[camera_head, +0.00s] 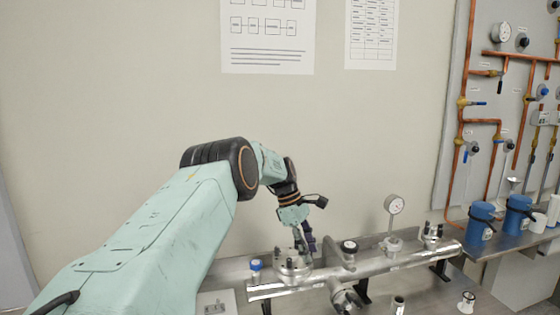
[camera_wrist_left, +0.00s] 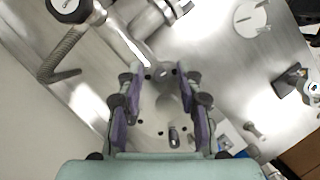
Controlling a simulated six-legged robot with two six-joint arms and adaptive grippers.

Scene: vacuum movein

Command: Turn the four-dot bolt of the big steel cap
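The big steel cap (camera_head: 293,268) sits on the left end of a steel pipe assembly in the head view. My left gripper (camera_head: 305,240) is just above it, pointing down. In the left wrist view the gripper (camera_wrist_left: 161,85) has its two purple-padded fingers spread apart, with the cap's round face (camera_wrist_left: 158,112) between and below them. A bolt (camera_wrist_left: 174,137) stands on that face near the right finger, among several dark holes. Dot marks on the bolts are too small to make out. Nothing is seen gripped. My right gripper is out of both views.
The steel pipe (camera_head: 405,262) runs right along the metal bench, with a pressure gauge (camera_head: 394,204) rising from it. A blue-topped part (camera_head: 256,265) stands left of the cap. A copper-pipe panel (camera_head: 500,90) and blue containers (camera_head: 518,213) are at right. A wall closes the back.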

